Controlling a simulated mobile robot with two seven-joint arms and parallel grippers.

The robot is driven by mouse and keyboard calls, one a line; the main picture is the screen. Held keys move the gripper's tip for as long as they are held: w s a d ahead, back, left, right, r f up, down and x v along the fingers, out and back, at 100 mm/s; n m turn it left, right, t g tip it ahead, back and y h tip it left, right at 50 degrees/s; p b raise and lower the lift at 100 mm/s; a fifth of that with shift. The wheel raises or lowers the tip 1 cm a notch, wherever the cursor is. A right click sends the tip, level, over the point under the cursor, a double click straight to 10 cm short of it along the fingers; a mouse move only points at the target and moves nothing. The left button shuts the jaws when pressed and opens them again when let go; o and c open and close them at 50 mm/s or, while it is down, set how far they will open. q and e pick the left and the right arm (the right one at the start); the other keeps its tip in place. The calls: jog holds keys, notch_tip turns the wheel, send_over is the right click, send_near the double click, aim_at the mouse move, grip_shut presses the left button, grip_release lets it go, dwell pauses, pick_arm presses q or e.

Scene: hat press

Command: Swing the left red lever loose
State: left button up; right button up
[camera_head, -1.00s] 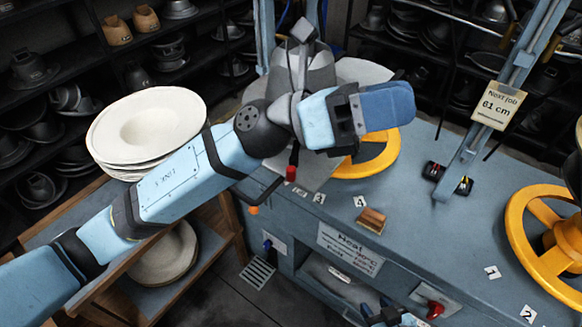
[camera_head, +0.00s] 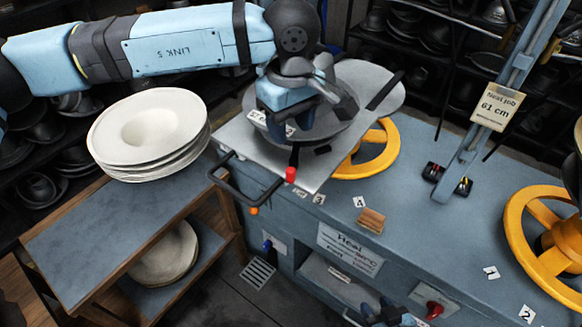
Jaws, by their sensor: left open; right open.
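A lever with a red tip (camera_head: 290,174) and a dark stem hangs at the front edge of the grey plate (camera_head: 319,172) on the left of the press bench. My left gripper (camera_head: 343,98) is open above the round grey part on that plate, behind and above the red tip and apart from it. The gripper and wrist hide part of the round part and whatever the stem joins. My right gripper (camera_head: 388,313) shows only in part at the bottom edge, low in front of the bench, and is open.
A black handle bar (camera_head: 230,190) juts out left of the red tip. Yellow wheels (camera_head: 378,151) stand on the bench, with a blue-grey upright (camera_head: 478,130) between them. White felt discs (camera_head: 150,125) are stacked on the left shelf. A red knob (camera_head: 435,309) is on the front panel.

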aim_at(291, 169)
pick_arm(q)
notch_tip(291, 169, down, 11)
jog(key=p, duration=0.3)
jog(key=shift+r, duration=0.1)
jog(key=shift+f, duration=0.5)
grip_shut()
